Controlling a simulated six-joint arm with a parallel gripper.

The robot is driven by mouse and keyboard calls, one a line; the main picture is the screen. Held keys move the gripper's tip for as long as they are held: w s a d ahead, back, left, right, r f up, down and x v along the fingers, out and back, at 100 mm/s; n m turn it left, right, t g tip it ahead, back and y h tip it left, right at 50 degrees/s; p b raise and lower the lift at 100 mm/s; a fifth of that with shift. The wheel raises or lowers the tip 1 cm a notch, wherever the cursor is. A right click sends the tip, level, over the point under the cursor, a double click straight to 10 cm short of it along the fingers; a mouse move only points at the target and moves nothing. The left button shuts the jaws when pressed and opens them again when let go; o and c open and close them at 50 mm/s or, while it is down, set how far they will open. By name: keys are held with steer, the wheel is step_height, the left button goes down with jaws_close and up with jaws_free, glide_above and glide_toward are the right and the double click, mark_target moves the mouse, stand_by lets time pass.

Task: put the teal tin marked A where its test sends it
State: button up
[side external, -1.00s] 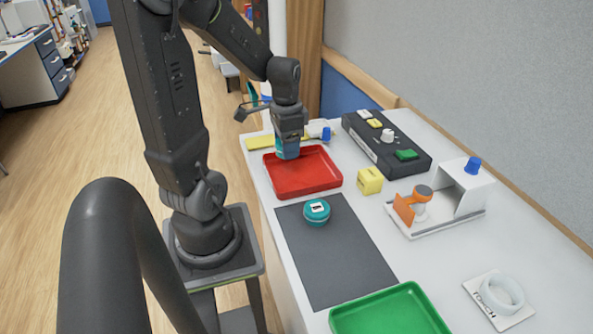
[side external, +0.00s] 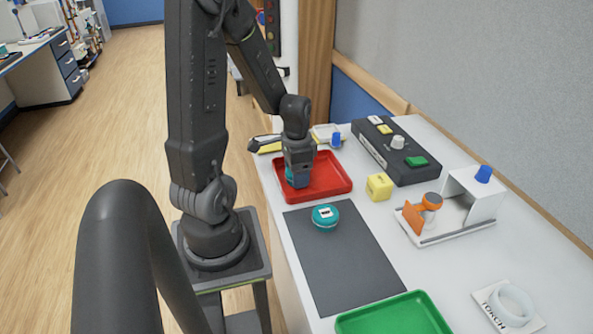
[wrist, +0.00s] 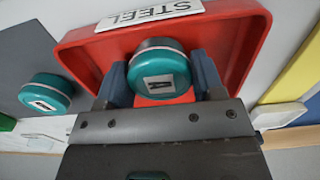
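My gripper (side external: 298,182) is low over the red tray (side external: 335,184), its fingers pointing down. In the wrist view its two blue fingers (wrist: 161,82) sit on either side of a teal tin (wrist: 158,65) and appear shut on it. The tin has a white label whose mark I cannot read. It is at the tray, which has a STEEL plate (wrist: 150,14) at its edge; I cannot tell whether it touches the tray floor. A second teal tin (side external: 325,216) with a white label stands on the dark grey mat (side external: 345,262); it also shows in the wrist view (wrist: 45,95).
A green tray (side external: 395,318) is at the front. A yellow block (side external: 379,186), a black control box (side external: 385,155), a white stand with an orange part (side external: 428,207) and a white ring on a labelled plate (side external: 512,304) lie to the right. The mat's front is clear.

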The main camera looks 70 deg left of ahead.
steer(key=o, duration=0.4)
steer(key=shift+c, duration=0.2)
step_height(320, 180, up, 12)
steer(key=d+r+t, duration=0.2)
steer(key=d+r, duration=0.1)
steer(key=d, duration=0.7)
steer(key=s+d+r+t, duration=0.1)
steer(key=d+r+t, duration=0.2)
steer(key=d, duration=0.7)
steer(key=shift+d+r+t, duration=0.2)
steer(key=shift+r+t, duration=0.1)
steer(key=shift+r, duration=0.15)
